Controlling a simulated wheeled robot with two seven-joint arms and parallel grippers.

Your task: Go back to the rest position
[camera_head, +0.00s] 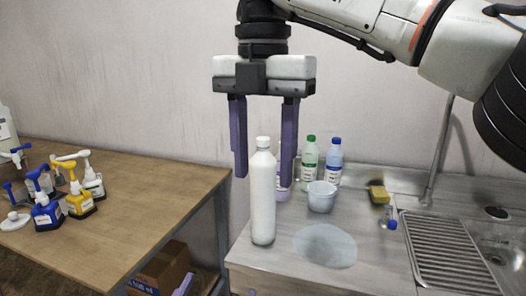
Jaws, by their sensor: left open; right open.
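My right gripper (264,178), on the arm coming in from the upper right, points down over the counter with its two purple fingers wide apart and nothing clamped between them. A white bottle (263,205) stands upright on the counter. Its cap and neck appear between those fingers, and I cannot tell how far the fingers are from it in depth. My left gripper (217,289) shows only as purple fingertips at the bottom edge, spread apart; the rest of it is out of frame.
Behind stand a green-capped bottle (309,162), a blue-capped bottle (333,163) and a pale cup (321,197). A sponge (378,193) lies near the sink (490,240). A wooden table (140,200) at left holds several pump bottles; a cardboard box (165,268) is below.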

